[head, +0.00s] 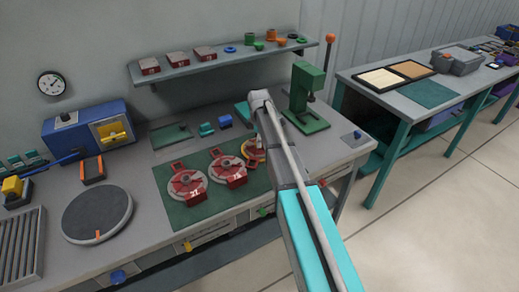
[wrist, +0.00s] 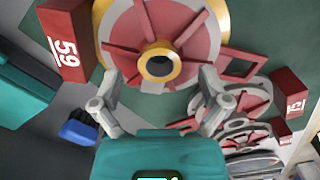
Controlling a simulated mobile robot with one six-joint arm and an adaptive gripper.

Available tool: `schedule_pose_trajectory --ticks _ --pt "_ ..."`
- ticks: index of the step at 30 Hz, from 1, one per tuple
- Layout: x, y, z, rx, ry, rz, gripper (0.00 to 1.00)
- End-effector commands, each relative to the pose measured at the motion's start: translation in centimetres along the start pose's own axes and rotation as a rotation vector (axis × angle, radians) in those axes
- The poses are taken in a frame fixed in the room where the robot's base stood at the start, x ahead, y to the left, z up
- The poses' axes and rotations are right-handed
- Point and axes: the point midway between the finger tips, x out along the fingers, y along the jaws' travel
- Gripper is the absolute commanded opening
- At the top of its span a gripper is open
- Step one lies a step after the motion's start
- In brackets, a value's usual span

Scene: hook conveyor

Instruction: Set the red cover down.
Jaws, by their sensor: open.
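The red-spoked cover (wrist: 185,35) fills the top of the wrist view, with a grey disc, a gold-ringed dark hub and gold at its outer edge. In the head view this cover (head: 254,151) is at the right end of the green mat (head: 180,215), partly hidden by my arm.
Two more red covers, a left one (head: 187,187) and a middle one (head: 228,168), lie on the mat. A green press (head: 305,95) stands to the right behind my arm. A blue block (head: 225,121) is behind the mat, and a round grey turntable (head: 97,215) is at left.

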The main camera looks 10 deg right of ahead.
Motion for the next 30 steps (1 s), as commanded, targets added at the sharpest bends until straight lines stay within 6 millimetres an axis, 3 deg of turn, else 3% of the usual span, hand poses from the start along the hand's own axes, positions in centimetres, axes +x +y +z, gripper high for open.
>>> schedule_pose_trajectory --ticks 7,26,30 --pt "1.48 0.01 -0.03 0.0 0.0 0.0 0.95" --pt "1.47 0.0 -0.07 -0.001 0.0 0.0 0.95" --pt "1.47 -0.01 -0.08 -0.001 0.0 0.0 0.73"
